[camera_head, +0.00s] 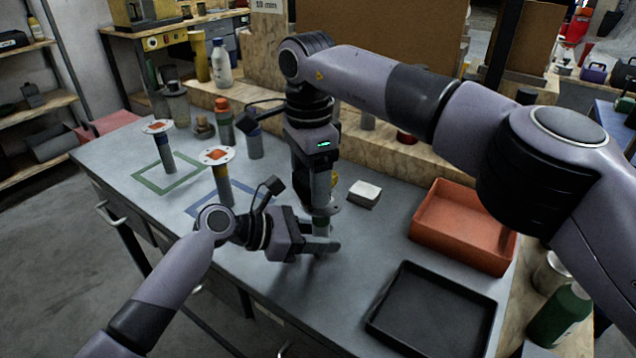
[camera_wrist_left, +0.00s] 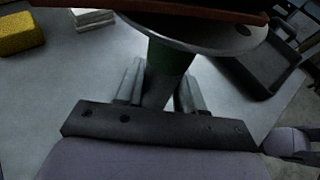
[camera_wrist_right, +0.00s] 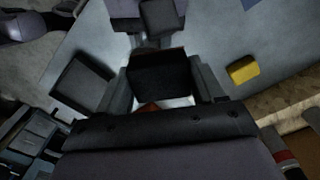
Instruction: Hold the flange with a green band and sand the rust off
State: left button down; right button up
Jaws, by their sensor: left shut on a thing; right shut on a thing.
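The flange with the green band (camera_wrist_left: 168,55) is upright in my left gripper (camera_head: 322,246), low over the bench's middle. The fingers are shut around its pipe, below the disc (camera_wrist_left: 215,36). My right gripper (camera_head: 320,203) is directly above, pointing down, shut on a dark sanding block (camera_wrist_right: 160,76). The block is at the disc's upper face and seems to touch it; its reddish underside edge shows in the left wrist view (camera_wrist_left: 170,7). An orange rust patch (camera_wrist_right: 150,107) shows beside the block in the right wrist view.
A yellow sponge (camera_wrist_right: 243,70) and white pads (camera_head: 364,193) lie behind. An orange tray (camera_head: 425,235) and a black tray (camera_head: 398,335) are right.

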jog(key=shift+r, duration=3.75)
pick_arm(q)
jog(key=c, duration=0.6)
grip_release()
pick_arm(e)
jog(key=shift+d, duration=0.1)
pick_arm(q)
jog(key=shift+s+a+r, duration=0.1)
jog(key=shift+a, duration=0.25)
jog(key=v, duration=1.1)
jog(key=shift+a+r, duration=0.1)
jog(key=shift+r, duration=0.1)
